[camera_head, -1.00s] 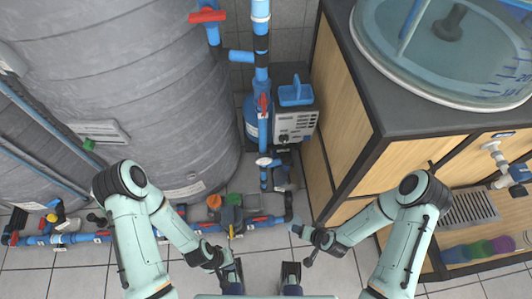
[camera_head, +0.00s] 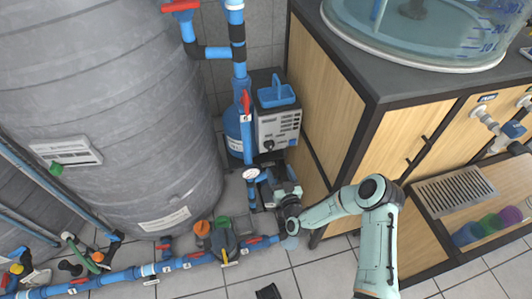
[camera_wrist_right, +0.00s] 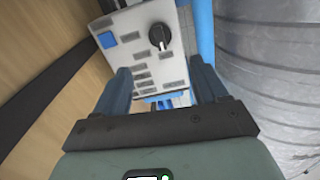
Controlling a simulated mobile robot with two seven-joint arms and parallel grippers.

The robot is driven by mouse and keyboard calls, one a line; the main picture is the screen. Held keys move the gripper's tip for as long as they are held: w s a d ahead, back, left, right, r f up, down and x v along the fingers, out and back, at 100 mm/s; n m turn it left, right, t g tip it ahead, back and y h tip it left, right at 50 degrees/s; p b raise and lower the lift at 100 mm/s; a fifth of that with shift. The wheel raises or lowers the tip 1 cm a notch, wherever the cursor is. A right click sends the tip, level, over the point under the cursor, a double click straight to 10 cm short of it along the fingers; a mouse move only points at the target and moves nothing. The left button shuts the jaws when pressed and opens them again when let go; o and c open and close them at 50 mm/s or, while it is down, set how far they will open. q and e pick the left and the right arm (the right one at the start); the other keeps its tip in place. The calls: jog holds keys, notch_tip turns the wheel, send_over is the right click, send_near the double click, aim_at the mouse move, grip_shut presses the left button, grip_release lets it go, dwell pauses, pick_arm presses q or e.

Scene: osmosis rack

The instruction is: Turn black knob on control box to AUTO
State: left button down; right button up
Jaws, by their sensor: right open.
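The control box (camera_head: 277,127) is a pale box with a dark side, standing between the grey tank and the wooden cabinet. Its black knob (camera_head: 269,144) is on the lower left of the panel. My right gripper (camera_head: 284,183) is below the box in the head view. In the wrist view its open fingers (camera_wrist_right: 160,85) frame the lower panel, with nothing between them and apart from the knob. A dark tip (camera_head: 268,292) at the bottom edge may be my left gripper.
A blue vertical pipe (camera_head: 247,130) with a red valve handle runs just left of the box. The cabinet (camera_head: 330,90) closes off the right side, and the grey tank (camera_head: 110,110) the left.

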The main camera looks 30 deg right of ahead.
aim_at(271, 149)
jog(key=b+x, duration=0.2)
jog(key=x, duration=0.8)
jog(key=shift+a+f, duration=0.1)
jog(key=shift+a, duration=0.05)
pick_arm(q)
jog(key=shift+t+y, duration=0.3)
jog(key=shift+t, duration=0.4)
jog(key=shift+w+a+f, duration=0.35)
jog(key=shift+w+f, duration=0.15)
jog(key=shift+w, duration=0.15)
jog(key=shift+w+a+f, duration=0.3)
jog(key=shift+w+f, duration=0.2)
jog(key=shift+w, duration=0.2)
jog(key=shift+w+a+f, duration=0.35)
jog(key=shift+w+f, duration=0.15)
jog(key=shift+w, duration=0.15)
pick_arm(e)
jog(key=shift+w, duration=0.7)
jog(key=c, duration=1.1)
